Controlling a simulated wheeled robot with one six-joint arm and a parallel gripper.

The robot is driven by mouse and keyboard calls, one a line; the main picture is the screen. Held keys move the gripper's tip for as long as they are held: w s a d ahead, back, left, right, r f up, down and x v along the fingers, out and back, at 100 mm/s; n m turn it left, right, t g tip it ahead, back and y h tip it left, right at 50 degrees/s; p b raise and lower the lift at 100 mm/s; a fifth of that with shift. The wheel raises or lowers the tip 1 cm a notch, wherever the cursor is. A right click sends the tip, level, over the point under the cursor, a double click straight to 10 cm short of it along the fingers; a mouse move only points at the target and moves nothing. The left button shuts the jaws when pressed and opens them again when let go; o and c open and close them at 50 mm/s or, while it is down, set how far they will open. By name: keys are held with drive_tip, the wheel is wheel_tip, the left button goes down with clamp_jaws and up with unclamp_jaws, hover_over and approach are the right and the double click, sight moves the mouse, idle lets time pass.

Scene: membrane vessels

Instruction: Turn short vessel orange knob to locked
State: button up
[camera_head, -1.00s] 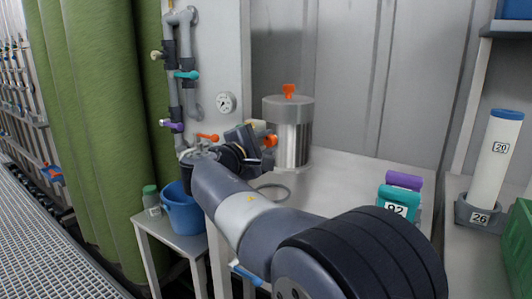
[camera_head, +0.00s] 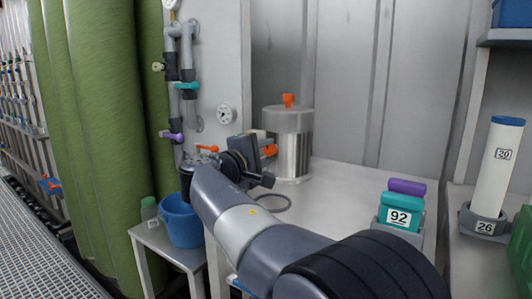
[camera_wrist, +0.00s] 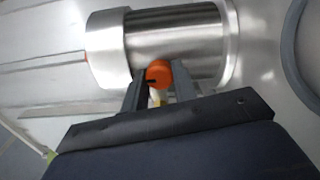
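The short vessel (camera_head: 294,152) is a metal cylinder with a wider lid, upright on the grey worktop. One orange knob (camera_head: 288,100) stands on its lid. Another orange knob (camera_head: 270,150) projects from its side, facing my gripper (camera_head: 262,143). In the wrist view the vessel (camera_wrist: 175,45) lies sideways across the top. The side knob (camera_wrist: 158,73) shows there between the tips of my gripper (camera_wrist: 159,80), whose two fingers are apart. I cannot tell whether the fingers touch it. The knob's lower part is partly hidden by the fingers.
A pipe stack with a gauge (camera_head: 226,114) and an orange handle (camera_head: 207,148) stands left of the vessel. A grey ring (camera_head: 272,208) lies on the worktop nearby. A blue bucket (camera_head: 182,222) is at left. A teal block marked 92 (camera_head: 399,214) is at right.

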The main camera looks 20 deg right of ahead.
drive_tip(key=o, duration=0.5)
drive_tip(key=p+v, duration=0.2)
drive_tip(key=v, duration=0.8)
drive_tip(key=shift+s+a, duration=0.25)
drive_tip(key=shift+a, duration=0.1)
drive_tip(key=b+x, duration=0.2)
drive_tip(key=x, duration=0.8)
drive_tip(key=shift+f, duration=0.1)
drive_tip(key=shift+w+d, duration=0.25)
drive_tip(key=shift+d, duration=0.15)
drive_tip(key=shift+a, duration=0.1)
